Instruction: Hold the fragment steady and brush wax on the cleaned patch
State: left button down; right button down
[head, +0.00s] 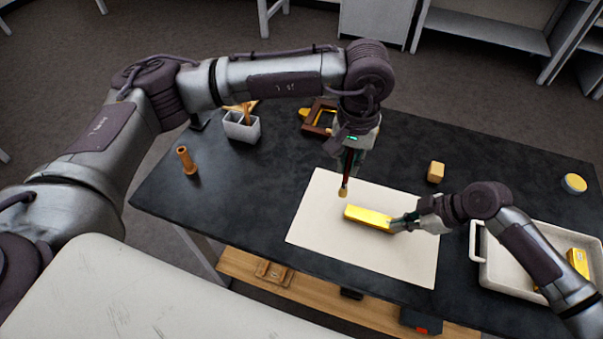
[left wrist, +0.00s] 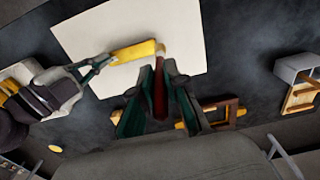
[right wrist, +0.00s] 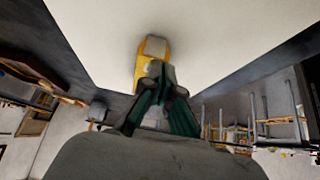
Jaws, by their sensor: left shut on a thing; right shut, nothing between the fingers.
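The gilt fragment (head: 369,218), a gold bar, lies on a white sheet (head: 320,235) on the dark table; it also shows in the left wrist view (left wrist: 134,51) and the right wrist view (right wrist: 154,47). My left gripper (head: 349,164) is shut on a brush (left wrist: 158,97) with a dark red handle. The brush points down, its pale tip by the fragment's left end; contact cannot be told. My right gripper (head: 397,225) is shut with nothing between its fingers. Its fingertips are at the fragment's right end and appear to rest against it. The cleaned patch cannot be made out.
A white tray (head: 479,262) with gold pieces stands at the right. A tan block (head: 435,172) and a round yellow-topped container (head: 574,184) are behind. A grey holder (head: 241,128), a wooden cylinder (head: 186,160) and a brown frame (head: 319,117) stand at the left and back.

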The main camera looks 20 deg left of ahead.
jog(key=shift+s+d+f, duration=0.1)
jog(key=shift+s+f, duration=0.05)
jog(key=shift+f, duration=0.1)
pick_arm(q)
jog(key=shift+w+d+f, duration=0.7)
jog(key=shift+d+f, duration=2.95)
jog(key=shift+f, duration=0.3)
jog(key=shift+a, duration=2.8)
jog(key=d, duration=0.6)
jog(key=a, duration=0.6)
notch_tip(320, 180, up, 8)
jog(key=shift+r, duration=0.15)
jog(key=shift+d, duration=0.1)
pick_arm(e)
jog(key=shift+r, duration=0.1)
